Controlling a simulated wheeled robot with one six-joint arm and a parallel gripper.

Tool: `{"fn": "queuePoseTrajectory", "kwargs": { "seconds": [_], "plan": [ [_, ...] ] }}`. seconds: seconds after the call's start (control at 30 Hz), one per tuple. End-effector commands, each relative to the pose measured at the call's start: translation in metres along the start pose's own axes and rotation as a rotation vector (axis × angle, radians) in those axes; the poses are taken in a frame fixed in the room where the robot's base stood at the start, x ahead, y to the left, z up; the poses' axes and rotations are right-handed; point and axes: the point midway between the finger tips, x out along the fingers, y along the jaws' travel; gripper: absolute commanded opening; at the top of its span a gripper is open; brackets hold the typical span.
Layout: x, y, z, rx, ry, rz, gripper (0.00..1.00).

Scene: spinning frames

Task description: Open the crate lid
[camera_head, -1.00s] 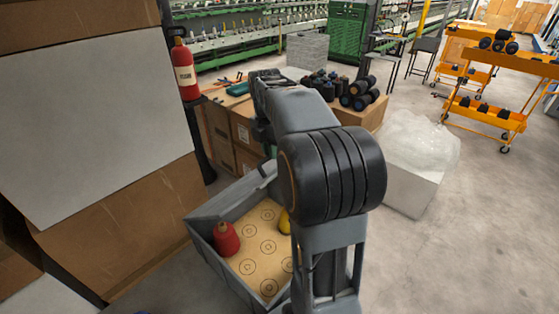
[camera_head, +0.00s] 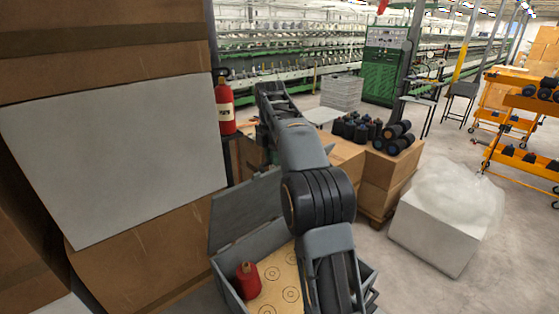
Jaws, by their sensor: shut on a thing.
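The grey crate (camera_head: 228,284) stands open at the lower middle, in front of me. Its grey lid (camera_head: 240,212) is raised and stands up along the far left side. A red cone-shaped spool (camera_head: 247,280) stands inside on a tan insert (camera_head: 283,272) printed with rings. My gripper (camera_head: 268,152) is at the lid's upper right edge, shut on it. My own arm largely covers the gripper, so its fingertips are hard to make out. My arm also covers the right part of the crate.
Tall cardboard boxes (camera_head: 110,45) with a pale panel stand close on the left. A red fire extinguisher (camera_head: 225,108) hangs behind the lid. Boxes with dark spools (camera_head: 362,132) stand behind my arm. A plastic-wrapped white block (camera_head: 432,240) stands on the right, with clear floor beside it.

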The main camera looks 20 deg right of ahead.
Motion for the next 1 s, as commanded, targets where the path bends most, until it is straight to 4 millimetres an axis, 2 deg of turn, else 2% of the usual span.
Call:
{"fn": "queuePoseTrajectory", "kwargs": {
  "seconds": [0.03,0.4,0.43,0.7,1.0],
  "plan": [
    [0.0098,0.0046,-0.0025,-0.012,0.012,-0.011,0.0],
    [0.0096,0.0052,-0.0022,-0.011,0.012,-0.011,0.0],
    [0.0096,0.0052,-0.0022,-0.011,0.012,-0.011,0.16],
    [0.0065,0.003,0.0007,-0.002,0.008,-0.009,0.4],
    [0.0019,0.002,0.0016,0.001,0.006,-0.007,0.4]
  ]
}}
